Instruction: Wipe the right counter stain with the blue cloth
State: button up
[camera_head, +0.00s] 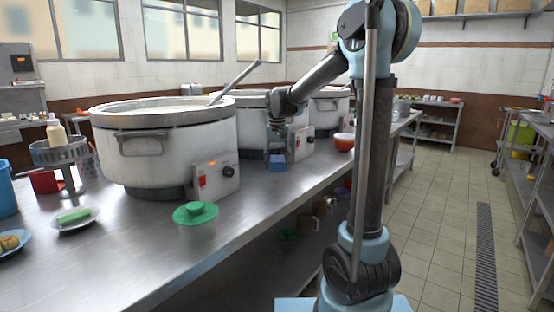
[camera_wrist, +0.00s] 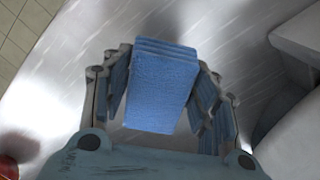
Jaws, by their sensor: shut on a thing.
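The blue cloth (camera_head: 277,162) is a small folded block just above or on the steel counter (camera_head: 250,205), in front of the middle pot's control box. It fills the middle of the wrist view (camera_wrist: 160,90), with its layered folds at the top. My gripper (camera_head: 278,148) is over the cloth and shut on it, with fingers on both sides in the wrist view (camera_wrist: 158,75). I cannot tell whether the cloth touches the counter. I cannot make out a stain in either view; the cloth and gripper hide part of the surface.
A large white stockpot (camera_head: 165,150) with a ladle stands left, more pots behind. A green-lidded container (camera_head: 196,218) stands at the front edge. A plate with a green sponge (camera_head: 74,216) is left. Bare counter lies between.

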jog(key=shift+r, duration=1.15)
